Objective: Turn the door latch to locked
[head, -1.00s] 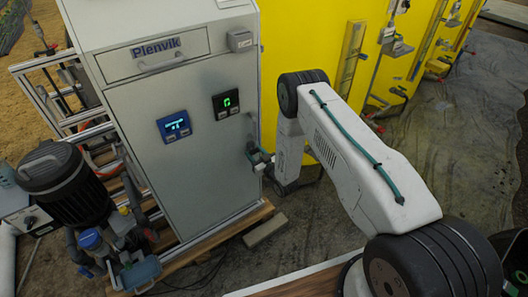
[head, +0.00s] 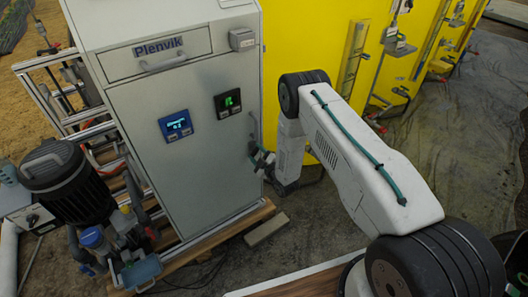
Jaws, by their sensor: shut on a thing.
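The grey cabinet door (head: 198,178) fills the middle left of the head view, upright and facing me. My gripper (head: 256,158) is at the door's right edge, at about mid height, with my white arm reaching to it from the right. The jaws are shut on the door latch, a small dark part (head: 252,148) at that edge. The jaws hide much of the latch, and its exact angle is too small to tell.
Two small displays, blue (head: 176,125) and green (head: 228,102), sit on the door below a handled drawer (head: 158,54). A dark motor pump (head: 62,178) stands at the left. A loose block (head: 266,229) lies on the floor.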

